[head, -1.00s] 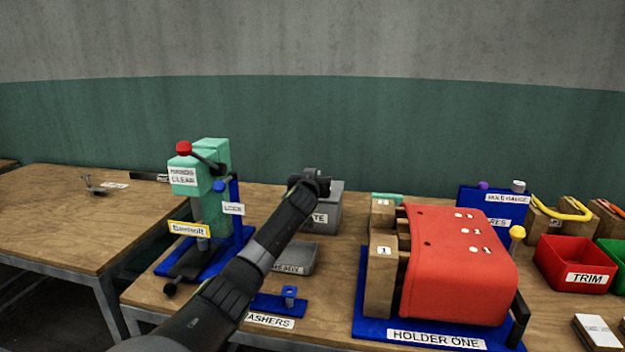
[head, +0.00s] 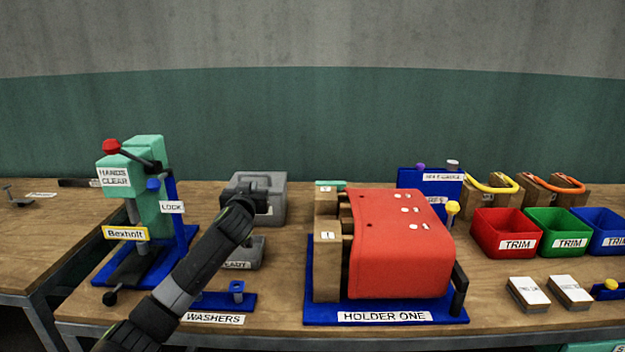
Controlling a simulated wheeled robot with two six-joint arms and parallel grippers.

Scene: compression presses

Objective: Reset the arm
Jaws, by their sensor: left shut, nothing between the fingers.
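My left arm comes in from the lower left, and its gripper (head: 262,200) is at the arm's far end, in front of a grey lidded box (head: 272,183). The gripper is shut and empty, and the arm hides part of the box and of a small grey tray (head: 250,252) below it. My right gripper is not in view.
A green press (head: 150,190) with a red-knobbed lever stands left. A red piece (head: 400,245) sits in the blue-based holder labelled HOLDER ONE (head: 315,312). Red (head: 505,230), green (head: 553,232) and blue (head: 600,232) bins stand right. Cards (head: 528,291) lie in front.

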